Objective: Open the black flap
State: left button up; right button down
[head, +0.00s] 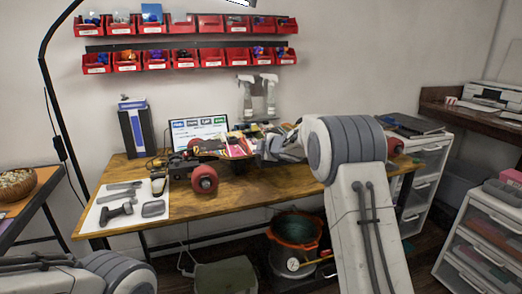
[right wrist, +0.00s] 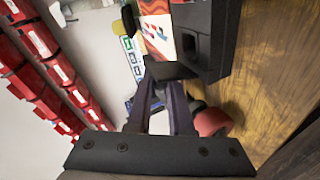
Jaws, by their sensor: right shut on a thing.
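The board (head: 235,146) lies upside down on the wooden table, with its colourful underside up and red wheels at its ends. In the right wrist view a black box (right wrist: 222,40) is fixed on its underside, with a recess in its near side. The black flap (right wrist: 172,71) stands out from the box beside this recess. My right gripper (right wrist: 160,86) is shut on the flap; its fingertips meet at the flap's edge. In the head view my right arm hides most of this end of the board. My left arm shows at the lower left, but its gripper is out of frame.
A red wheel (right wrist: 212,121) is close beside my right fingers. A white mat (head: 110,218) with tools lies on the table's left. A laptop (head: 199,127) and spray bottles (head: 246,96) stand behind the board. Red bins (head: 127,62) line the wall.

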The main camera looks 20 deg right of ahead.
jog(key=shift+a+f+n+h+b, duration=0.25)
jog(key=shift+n+h+b, duration=0.4)
jog(key=shift+b, duration=0.5)
jog(key=shift+a+f+n+h+b, duration=0.15)
jog(key=shift+a+n+h+b, duration=0.3)
jog(key=shift+n+b, duration=0.6)
jog(key=shift+a+f+n+h+b, duration=0.25)
jog(key=shift+n+h+b, duration=0.35)
jog(key=shift+b, duration=0.7)
jog(key=c, duration=0.8)
grip_release()
jog(key=shift+c, duration=0.2)
jog(key=shift+r, duration=0.1)
jog(key=d+b+v, duration=0.1)
jog(key=v, duration=0.9)
jog(key=shift+s+a, duration=0.25)
jog(key=shift+a, duration=0.3)
